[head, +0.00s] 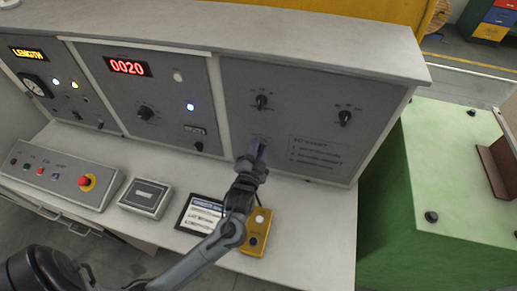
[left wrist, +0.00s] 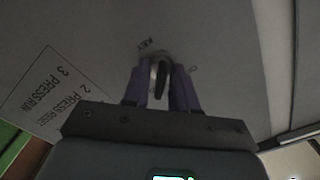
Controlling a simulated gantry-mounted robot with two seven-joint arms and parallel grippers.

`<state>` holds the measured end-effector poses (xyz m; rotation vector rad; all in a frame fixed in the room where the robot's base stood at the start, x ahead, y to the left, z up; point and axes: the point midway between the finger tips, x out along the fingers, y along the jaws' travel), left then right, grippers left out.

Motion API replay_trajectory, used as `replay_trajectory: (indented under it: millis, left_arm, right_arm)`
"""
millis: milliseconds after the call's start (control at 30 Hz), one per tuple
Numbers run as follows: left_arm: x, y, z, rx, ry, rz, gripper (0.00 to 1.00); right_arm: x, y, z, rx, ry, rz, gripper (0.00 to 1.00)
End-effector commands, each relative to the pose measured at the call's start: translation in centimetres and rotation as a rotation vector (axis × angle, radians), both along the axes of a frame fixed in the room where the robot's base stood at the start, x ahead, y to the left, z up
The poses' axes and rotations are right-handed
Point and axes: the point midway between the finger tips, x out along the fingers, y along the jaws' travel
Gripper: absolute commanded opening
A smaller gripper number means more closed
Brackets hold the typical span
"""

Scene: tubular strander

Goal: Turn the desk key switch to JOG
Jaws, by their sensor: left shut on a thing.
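The desk key switch (left wrist: 160,72) is on the grey right-hand panel (head: 300,115), beside a small KEY label (left wrist: 149,43). In the left wrist view its metal part shows between the two purple fingers. My left gripper (head: 258,151) reaches the lower left of that panel in the head view and is shut on the key switch. The gripper hides most of the switch in the head view. I cannot read which position the key points to. My right gripper is not in view.
Two black rotary knobs sit above, one (head: 262,101) near the gripper and one (head: 345,117) to the right. Below lie a yellow pendant box (head: 256,238), a tablet (head: 203,215) and a button box with a red emergency stop (head: 87,182). A green cabinet (head: 450,200) stands right.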

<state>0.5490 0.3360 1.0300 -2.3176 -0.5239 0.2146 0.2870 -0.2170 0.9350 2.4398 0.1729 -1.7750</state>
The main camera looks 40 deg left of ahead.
Motion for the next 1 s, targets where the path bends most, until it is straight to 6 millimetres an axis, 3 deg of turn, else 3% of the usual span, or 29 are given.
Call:
replay_trajectory:
  millis: [267, 1000]
  left_arm:
    - [0.0, 0.0, 0.2, -0.092, -0.044, 0.000, 0.00]
    - [0.0, 0.0, 0.2, -0.599, -0.287, 0.002, 0.00]
  right_arm:
    - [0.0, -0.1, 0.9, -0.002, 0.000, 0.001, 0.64]
    - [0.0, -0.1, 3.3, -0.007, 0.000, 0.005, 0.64]
